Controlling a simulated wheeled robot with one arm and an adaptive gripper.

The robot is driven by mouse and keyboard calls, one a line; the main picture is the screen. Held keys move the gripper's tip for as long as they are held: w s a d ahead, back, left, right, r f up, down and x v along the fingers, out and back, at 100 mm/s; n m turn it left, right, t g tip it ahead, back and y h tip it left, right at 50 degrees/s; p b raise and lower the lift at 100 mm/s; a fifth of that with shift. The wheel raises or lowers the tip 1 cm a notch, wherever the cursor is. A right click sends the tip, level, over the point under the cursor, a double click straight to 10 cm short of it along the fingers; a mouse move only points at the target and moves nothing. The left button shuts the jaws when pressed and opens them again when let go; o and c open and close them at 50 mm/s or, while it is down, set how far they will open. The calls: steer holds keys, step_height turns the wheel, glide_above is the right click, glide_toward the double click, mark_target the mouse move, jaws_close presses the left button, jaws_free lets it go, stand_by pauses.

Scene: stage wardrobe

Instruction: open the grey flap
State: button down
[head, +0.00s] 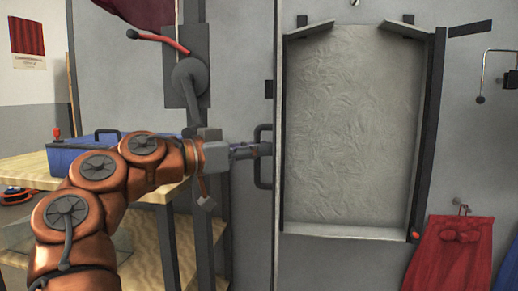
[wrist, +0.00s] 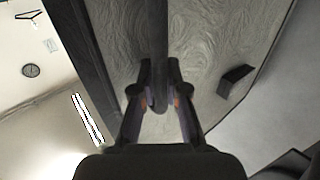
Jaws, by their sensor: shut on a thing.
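The grey flap (head: 279,205) stands out from the wall at the left side of a framed opening, and the head view shows it nearly edge-on. Its textured face fills the middle of the wrist view (wrist: 205,45). A dark bar handle (head: 262,180) sticks out from its left face. My gripper (head: 262,151) reaches in from the left and is shut on this handle. In the wrist view, the handle bar (wrist: 160,45) runs between the two fingertips (wrist: 160,95). The flap's hinges are not clear to me.
The opening shows a pale crumpled back (head: 352,125). A grey box with a lever (head: 188,80) and a wooden table (head: 25,170) with a blue crate (head: 62,160) are left, near my arm. Red cloth (head: 452,258) hangs at the lower right.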

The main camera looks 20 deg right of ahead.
steer(key=shift+r, duration=0.1)
stand_by(0.3)
steer(key=c, duration=1.2)
jaws_free()
steer(key=shift+s+a, duration=0.3)
steer(key=shift+a, duration=1.65)
steer(key=shift+s+a, duration=0.25)
steer(key=shift+a, duration=1.75)
steer(key=shift+s+a, duration=0.3)
steer(key=shift+a, duration=1.65)
